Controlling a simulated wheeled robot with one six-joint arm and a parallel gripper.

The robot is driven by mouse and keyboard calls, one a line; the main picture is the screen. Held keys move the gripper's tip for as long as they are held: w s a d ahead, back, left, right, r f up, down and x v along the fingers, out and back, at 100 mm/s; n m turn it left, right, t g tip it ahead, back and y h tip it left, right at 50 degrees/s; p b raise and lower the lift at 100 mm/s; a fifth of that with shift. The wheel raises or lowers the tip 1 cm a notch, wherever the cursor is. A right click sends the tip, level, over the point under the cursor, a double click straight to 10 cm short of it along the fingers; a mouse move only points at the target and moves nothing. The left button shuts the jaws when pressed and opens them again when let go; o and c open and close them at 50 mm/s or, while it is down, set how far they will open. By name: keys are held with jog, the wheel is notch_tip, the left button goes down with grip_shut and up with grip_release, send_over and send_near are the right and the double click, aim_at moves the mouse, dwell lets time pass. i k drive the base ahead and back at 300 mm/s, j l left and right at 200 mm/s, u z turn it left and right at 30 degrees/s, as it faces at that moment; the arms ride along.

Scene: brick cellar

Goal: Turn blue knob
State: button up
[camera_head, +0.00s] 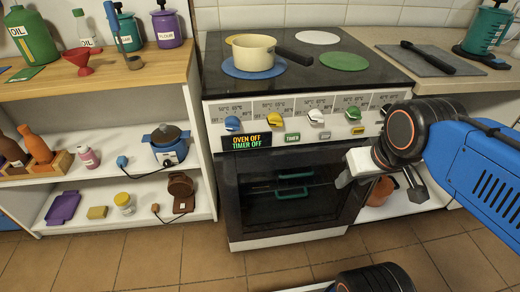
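The blue knob (232,123) is the leftmost of the row of knobs on the white front panel of the stove (300,115). It lies below the blue hob plate. My gripper (380,182) is right of and below the blue knob, in front of the right part of the oven door, well apart from the knob. Its two light fingers are spread, and nothing shows between them. Nothing covers the blue knob.
A yellow knob (275,117), a white knob (315,116) and a green knob (353,113) sit to the right of the blue one. A cream pan (254,52) stands on the blue hob plate. The display (246,141) reads "OVEN OFF, TIMER OFF". Shelves (100,190) stand left.

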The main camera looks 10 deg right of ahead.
aim_at(232, 124)
jog(key=k+l, duration=0.15)
jog(key=l, duration=0.2)
jog(key=k+l, duration=0.15)
jog(key=l, duration=0.2)
jog(key=k+l+u, duration=0.1)
jog(key=l, duration=0.25)
jog(key=k+l, duration=0.15)
jog(key=l, duration=0.2)
jog(key=i, duration=0.5)
